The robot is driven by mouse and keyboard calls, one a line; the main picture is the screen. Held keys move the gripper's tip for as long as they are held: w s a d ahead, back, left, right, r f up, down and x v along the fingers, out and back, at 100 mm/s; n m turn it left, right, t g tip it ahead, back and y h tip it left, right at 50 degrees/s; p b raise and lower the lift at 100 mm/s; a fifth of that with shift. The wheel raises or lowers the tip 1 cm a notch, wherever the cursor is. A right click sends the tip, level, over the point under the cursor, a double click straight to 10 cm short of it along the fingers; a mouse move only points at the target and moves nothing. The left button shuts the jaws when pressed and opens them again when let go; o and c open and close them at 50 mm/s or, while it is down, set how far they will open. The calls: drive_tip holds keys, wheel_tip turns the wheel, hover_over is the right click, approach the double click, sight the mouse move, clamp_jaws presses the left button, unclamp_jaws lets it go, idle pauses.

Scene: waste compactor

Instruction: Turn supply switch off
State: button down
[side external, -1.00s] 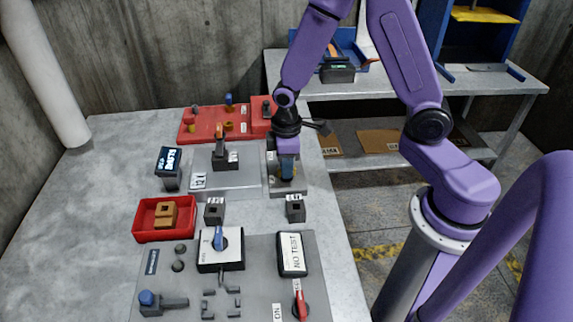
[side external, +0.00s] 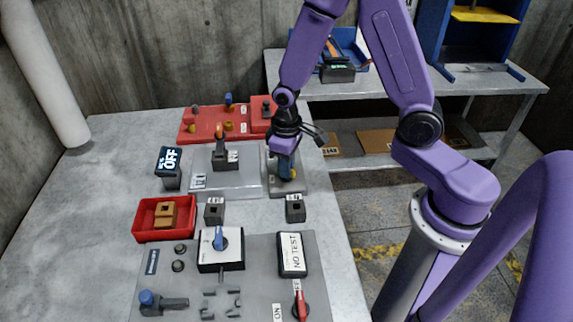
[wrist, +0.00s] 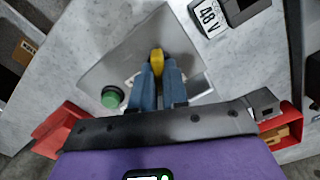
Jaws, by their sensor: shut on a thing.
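The supply switch appears as a yellow handle (wrist: 157,58) on a grey plate (wrist: 113,70) in the wrist view. My gripper (wrist: 158,75) is shut on this handle, with a blue finger on either side. In the side view my gripper (side external: 287,172) is low over the small grey plate (side external: 290,190) at the table's right side, and its fingers hide most of the switch. A small dark display (side external: 170,160) to the left reads "OFF" in its larger line.
A green button (wrist: 110,97) sits beside the fingers. Nearer are small dark blocks (side external: 295,208), a red bin (side external: 150,218) and a grey control panel (side external: 190,290).

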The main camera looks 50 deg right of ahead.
drive_tip(key=m, duration=0.6)
drive_tip(key=shift+m, duration=0.3)
drive_tip(key=m, duration=0.6)
idle(0.4)
drive_tip(key=c, duration=1.1)
unclamp_jaws()
drive_tip(key=shift+c, duration=0.2)
drive_tip(key=shift+r, duration=0.15)
wheel_tip(320, 180, up, 17)
drive_tip(key=shift+r, duration=0.1)
